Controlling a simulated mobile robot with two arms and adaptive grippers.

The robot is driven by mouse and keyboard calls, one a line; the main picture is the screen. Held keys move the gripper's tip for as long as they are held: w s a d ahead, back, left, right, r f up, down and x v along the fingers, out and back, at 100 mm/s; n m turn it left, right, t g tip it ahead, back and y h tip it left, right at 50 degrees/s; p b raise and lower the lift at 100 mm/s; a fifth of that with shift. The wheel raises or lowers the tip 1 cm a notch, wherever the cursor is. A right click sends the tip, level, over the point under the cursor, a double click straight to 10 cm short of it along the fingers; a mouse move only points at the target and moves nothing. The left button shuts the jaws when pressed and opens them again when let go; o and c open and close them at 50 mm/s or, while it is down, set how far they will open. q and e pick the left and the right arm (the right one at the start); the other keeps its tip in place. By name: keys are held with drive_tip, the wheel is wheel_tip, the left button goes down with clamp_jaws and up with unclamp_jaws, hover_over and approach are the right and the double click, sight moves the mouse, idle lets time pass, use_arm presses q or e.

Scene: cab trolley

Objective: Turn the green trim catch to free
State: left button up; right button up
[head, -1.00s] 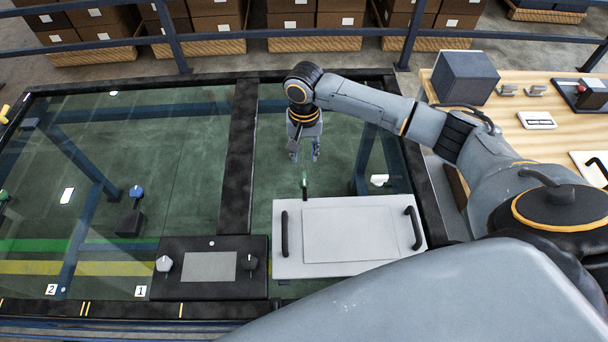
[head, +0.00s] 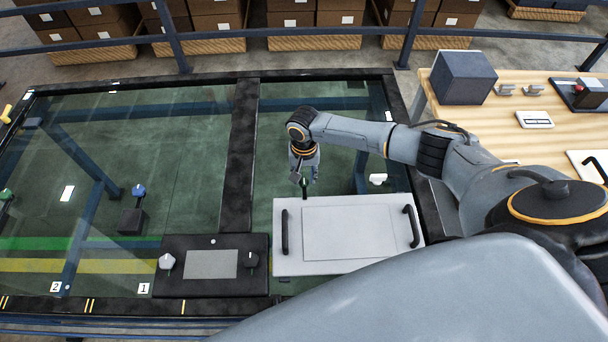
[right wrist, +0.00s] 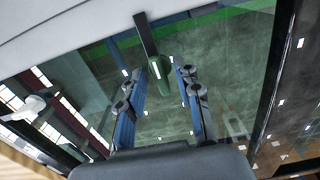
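The green trim catch (head: 304,187), a small green knob on a dark bar, stands at the far edge of the white panel. In the right wrist view the catch (right wrist: 161,70) lies between the fingertips, with its dark bar running up to the panel. My right gripper (head: 305,178) is right at the catch in the head view. In the right wrist view my right gripper (right wrist: 160,72) is open, one finger on each side with gaps visible. Contact cannot be made out. My left gripper is not in view.
The white panel (head: 290,262) with two black handles lies just in front. A white catch (head: 377,179) is to the right. A black box with knobs (head: 175,285) sits left of the panel. A wooden table (head: 480,140) stands at the right. Glass surrounds the catch.

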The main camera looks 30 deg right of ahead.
clamp_jaws()
drive_tip(key=shift+n, duration=0.3)
drive_tip(key=shift+r+n+p, duration=0.1)
drive_tip(key=shift+n+p, duration=0.45)
drive_tip(key=shift+n, duration=0.65)
drive_tip(key=n, duration=0.4)
drive_tip(key=shift+n+p, duration=0.3)
drive_tip(key=shift+p, duration=0.1)
drive_tip(key=n, duration=1)
drive_tip(key=shift+n, duration=0.3)
